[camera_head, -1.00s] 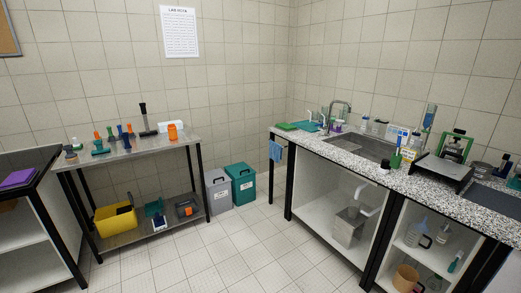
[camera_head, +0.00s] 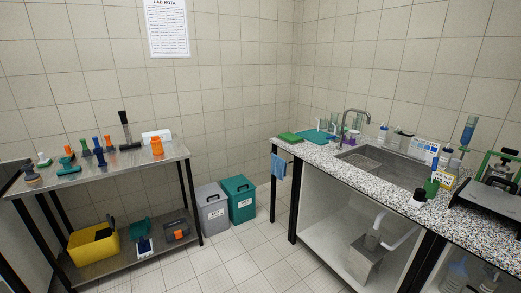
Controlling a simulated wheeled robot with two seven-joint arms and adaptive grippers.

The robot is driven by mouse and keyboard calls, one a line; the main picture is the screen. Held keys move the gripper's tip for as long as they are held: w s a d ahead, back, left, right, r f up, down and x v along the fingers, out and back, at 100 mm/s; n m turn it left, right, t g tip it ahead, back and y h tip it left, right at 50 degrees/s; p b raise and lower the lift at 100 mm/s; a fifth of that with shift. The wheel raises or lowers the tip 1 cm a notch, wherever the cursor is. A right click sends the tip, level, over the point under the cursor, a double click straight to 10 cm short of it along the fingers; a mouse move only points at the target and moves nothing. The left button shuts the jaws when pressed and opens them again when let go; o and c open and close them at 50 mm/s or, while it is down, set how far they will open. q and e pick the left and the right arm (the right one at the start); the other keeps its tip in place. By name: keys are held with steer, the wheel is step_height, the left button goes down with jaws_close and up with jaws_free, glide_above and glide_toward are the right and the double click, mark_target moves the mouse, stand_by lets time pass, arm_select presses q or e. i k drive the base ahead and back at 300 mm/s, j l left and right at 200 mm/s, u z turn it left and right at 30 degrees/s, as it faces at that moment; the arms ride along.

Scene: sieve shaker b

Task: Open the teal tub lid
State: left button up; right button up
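The teal tub (camera_head: 240,203) stands on the floor in the gap between the metal shelf table and the sink counter. Its teal lid (camera_head: 238,184) is on top and looks shut, with a dark handle on it. A white label is on its front. A grey tub (camera_head: 213,212) with a similar lid stands close beside it on the left. Neither of my grippers shows in the head view.
The metal table (camera_head: 100,166) on the left holds several tools, with a yellow bucket (camera_head: 94,246) on its lower shelf. The speckled sink counter (camera_head: 330,158) is on the right, with a blue cloth (camera_head: 279,168) at its end. The tiled floor (camera_head: 235,260) before the tubs is clear.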

mark_target(236, 185)
steer(key=i, duration=1.95)
steer(key=i+z, duration=0.15)
steer(key=i, duration=0.3)
steer(key=i+j+z, duration=0.2)
steer(key=i, duration=0.25)
steer(key=i+j+z, duration=0.15)
steer(key=i, duration=0.3)
